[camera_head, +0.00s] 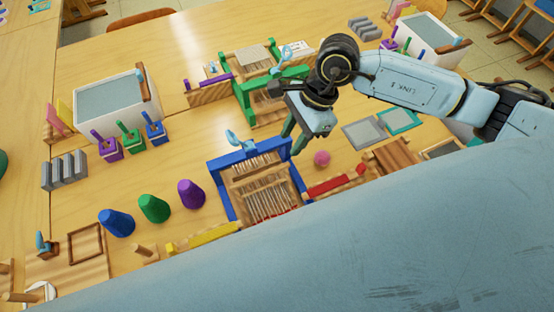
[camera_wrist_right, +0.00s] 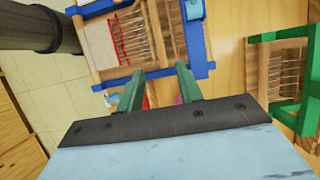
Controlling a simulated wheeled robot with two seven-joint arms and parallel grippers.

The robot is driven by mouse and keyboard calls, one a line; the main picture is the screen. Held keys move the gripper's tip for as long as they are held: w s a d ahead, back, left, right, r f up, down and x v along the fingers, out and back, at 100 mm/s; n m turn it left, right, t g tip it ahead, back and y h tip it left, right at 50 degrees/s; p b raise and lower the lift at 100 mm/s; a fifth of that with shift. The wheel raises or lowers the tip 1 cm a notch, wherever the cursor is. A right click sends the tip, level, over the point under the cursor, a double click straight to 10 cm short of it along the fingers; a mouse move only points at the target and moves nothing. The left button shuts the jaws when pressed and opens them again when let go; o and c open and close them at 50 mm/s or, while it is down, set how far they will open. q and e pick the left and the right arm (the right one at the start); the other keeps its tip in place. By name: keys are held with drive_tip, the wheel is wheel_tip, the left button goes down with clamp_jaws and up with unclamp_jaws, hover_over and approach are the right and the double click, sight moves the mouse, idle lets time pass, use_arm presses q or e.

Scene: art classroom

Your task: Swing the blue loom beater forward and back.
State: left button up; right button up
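The blue loom (camera_head: 226,202) stands on the table in the middle of the head view, with a blue frame, wooden crossbars, pale warp threads and a light-blue handle (camera_head: 240,142) at its far side. I cannot tell for certain which bar is its beater. In the right wrist view its blue frame (camera_wrist_right: 103,8) fills the upper middle. My right gripper (camera_head: 292,143) is above the loom's far right corner. Its two green fingers (camera_wrist_right: 160,84) are apart, with nothing held between them, near the loom's blue edge. My left gripper is not in view.
A green loom (camera_head: 243,98) stands just behind. A pink ball (camera_head: 321,158) and a red bar (camera_head: 330,186) lie to the right. A white bin (camera_head: 122,118) is at the back left.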

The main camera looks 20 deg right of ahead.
sight(274, 168)
drive_tip(key=x, duration=0.9)
drive_tip(key=shift+a+f, duration=0.2)
drive_tip(key=shift+f, duration=0.15)
drive_tip(key=shift+c, duration=0.4)
clamp_jaws()
